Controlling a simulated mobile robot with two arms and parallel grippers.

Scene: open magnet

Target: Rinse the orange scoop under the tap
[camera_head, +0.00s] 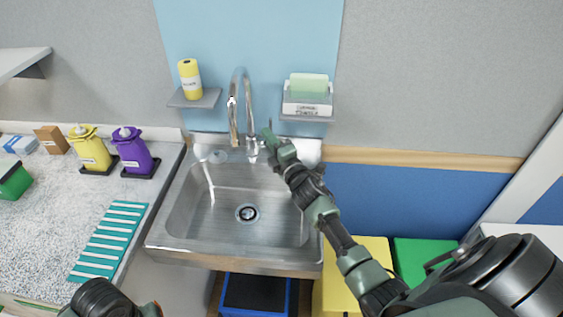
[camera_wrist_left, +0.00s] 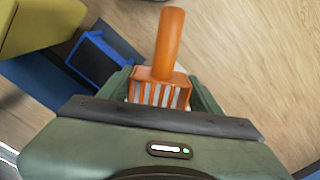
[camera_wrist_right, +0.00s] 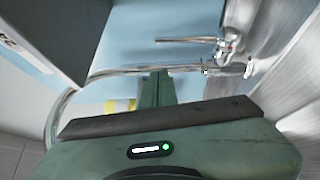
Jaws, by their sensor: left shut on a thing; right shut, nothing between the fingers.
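The orange scoop (camera_wrist_left: 168,45) shows in the left wrist view, its slotted end between the fingers of my left gripper (camera_wrist_left: 160,88), which is shut on it. The scoop is outside the head view, where only part of my left arm shows at the bottom left. The curved metal tap (camera_head: 237,100) rises behind the steel sink (camera_head: 187,215); I see no clear stream below its spout. My right gripper (camera_head: 270,137) is shut and empty just right of the tap's base. In the right wrist view the tap (camera_wrist_right: 120,71) passes behind its fingertips (camera_wrist_right: 160,76); contact is unclear.
Shelves with a yellow bottle (camera_head: 190,79) and a sponge box (camera_head: 308,95) flank the tap. Yellow (camera_head: 90,150) and purple (camera_head: 134,152) bottles and a teal ribbed mat (camera_head: 110,241) are on the left counter. The sink basin is clear. A blue bin (camera_head: 257,293) is below.

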